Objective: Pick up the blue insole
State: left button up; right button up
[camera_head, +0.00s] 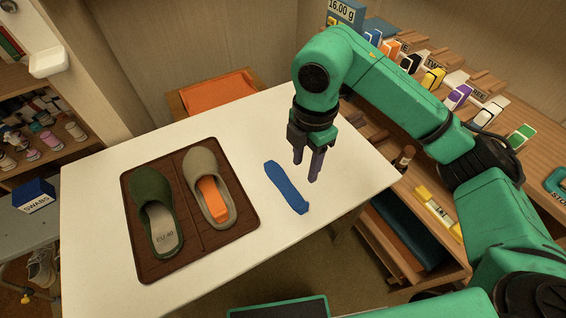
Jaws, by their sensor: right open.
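A blue insole (287,188) lies flat on the white table (225,284), to the right of a brown mat (155,267). On the mat are a dark green slipper (146,188) with a pale grey insole marked with print, and a lighter olive slipper (202,164) with an orange insole (212,199) in it. My right gripper (306,171) is open and empty. Its fingers point down beside the right edge of the blue insole. I cannot tell its exact height above the table. My left gripper is not in view.
An orange-topped stool or chair (216,92) stands behind the table. A wooden shelf unit with several colored items (459,97) is at the right. A blue swabs box (34,196) sits at the left.

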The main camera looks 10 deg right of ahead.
send_over(303, 205)
jog(key=f, duration=0.7)
jog(key=shift+d+f+p, duration=0.2)
jog(key=shift+p, duration=0.15)
notch_tip(303, 205, down, 6)
jog(key=shift+s+a+r+p, duration=0.15)
jog(key=shift+r+p, duration=0.05)
jog(key=shift+p, duration=0.35)
jog(key=shift+f, duration=0.3)
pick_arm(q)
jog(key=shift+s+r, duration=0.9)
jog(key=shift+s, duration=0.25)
pick_arm(e)
grip_shut()
